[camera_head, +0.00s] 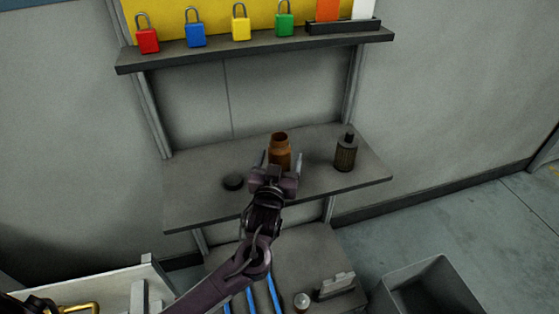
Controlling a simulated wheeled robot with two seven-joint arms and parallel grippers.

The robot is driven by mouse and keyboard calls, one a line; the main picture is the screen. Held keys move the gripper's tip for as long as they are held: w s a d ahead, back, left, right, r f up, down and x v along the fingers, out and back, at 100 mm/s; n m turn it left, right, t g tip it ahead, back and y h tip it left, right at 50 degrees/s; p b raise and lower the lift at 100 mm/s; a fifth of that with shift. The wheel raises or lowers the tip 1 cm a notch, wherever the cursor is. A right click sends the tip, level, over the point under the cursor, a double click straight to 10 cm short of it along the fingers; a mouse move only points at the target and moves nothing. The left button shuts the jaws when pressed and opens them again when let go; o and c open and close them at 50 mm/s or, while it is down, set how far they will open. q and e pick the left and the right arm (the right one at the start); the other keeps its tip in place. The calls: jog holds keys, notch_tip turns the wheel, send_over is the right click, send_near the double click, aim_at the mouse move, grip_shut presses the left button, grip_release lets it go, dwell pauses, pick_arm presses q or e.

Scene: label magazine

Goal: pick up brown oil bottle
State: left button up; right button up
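An orange-brown bottle (280,145) with an open, uncapped mouth stands upright on the middle shelf (203,203). My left gripper (282,160) reaches it from the front. Its two fingers stand apart, one on each side of the bottle, and small gaps seem to show between fingers and bottle. The gripper hides the bottle's lower part. My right gripper is not in view.
A dark bottle (346,154) with a black cap stands to the right on the same shelf. A black disc (233,182) lies to the left. Several coloured padlocks (241,27) sit on the upper shelf (255,45). A grey bin (428,290) stands at lower right.

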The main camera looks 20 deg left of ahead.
pick_arm(q)
jog(key=c, duration=1.1)
jog(key=shift+c, duration=0.8)
jog(key=shift+r, duration=0.15)
